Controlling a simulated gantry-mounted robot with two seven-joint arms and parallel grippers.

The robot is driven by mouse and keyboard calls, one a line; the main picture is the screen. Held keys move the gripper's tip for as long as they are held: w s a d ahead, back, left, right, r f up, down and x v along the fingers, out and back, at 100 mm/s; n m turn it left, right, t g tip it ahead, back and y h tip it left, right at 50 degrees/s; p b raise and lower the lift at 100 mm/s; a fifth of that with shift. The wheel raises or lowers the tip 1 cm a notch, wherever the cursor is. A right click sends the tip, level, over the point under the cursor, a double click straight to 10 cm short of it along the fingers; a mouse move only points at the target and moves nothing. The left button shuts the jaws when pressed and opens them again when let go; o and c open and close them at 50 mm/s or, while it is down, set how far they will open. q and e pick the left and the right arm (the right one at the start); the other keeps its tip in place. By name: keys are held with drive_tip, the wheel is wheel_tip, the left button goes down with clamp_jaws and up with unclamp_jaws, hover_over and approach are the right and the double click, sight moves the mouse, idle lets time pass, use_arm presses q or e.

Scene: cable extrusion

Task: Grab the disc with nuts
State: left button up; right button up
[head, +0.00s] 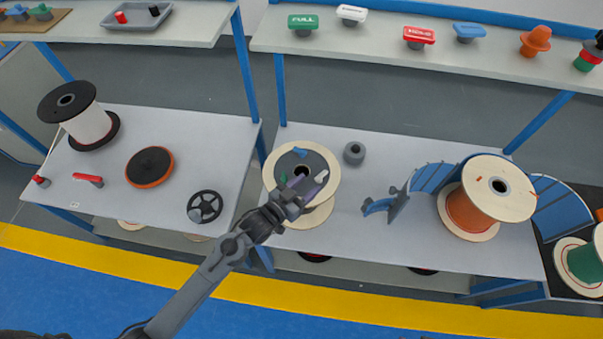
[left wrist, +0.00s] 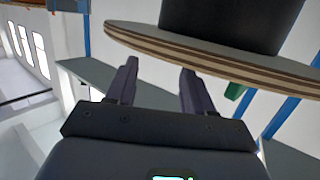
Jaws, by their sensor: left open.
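A dark grey disc (head: 318,162) lies on the pale flange of a spool (head: 271,178) on the middle table. It has a dark round centre and small blue, green and white parts, which are too small to tell as nuts. My left gripper (head: 309,186) is over the near side of this disc and hides part of it. In the left wrist view, its two fingers (left wrist: 160,78) are apart with nothing between them. A layered wooden flange (left wrist: 215,56) with a dark cylinder (left wrist: 232,22) is beyond the fingertips. My right gripper is out of view.
A grey ring (head: 354,153) and a blue bracket (head: 398,200) stand right of the spool. An orange spool (head: 468,212) is farther right. The left table holds a black-and-white spool (head: 90,122), an orange-rimmed disc (head: 150,166) and a black handwheel (head: 205,207). A shelf (head: 380,45) runs behind.

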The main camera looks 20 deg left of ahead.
sight(316, 179)
use_arm(q)
drive_tip(key=shift+b+x, duration=0.65)
drive_tip(key=shift+x, duration=2.85)
clamp_jaws()
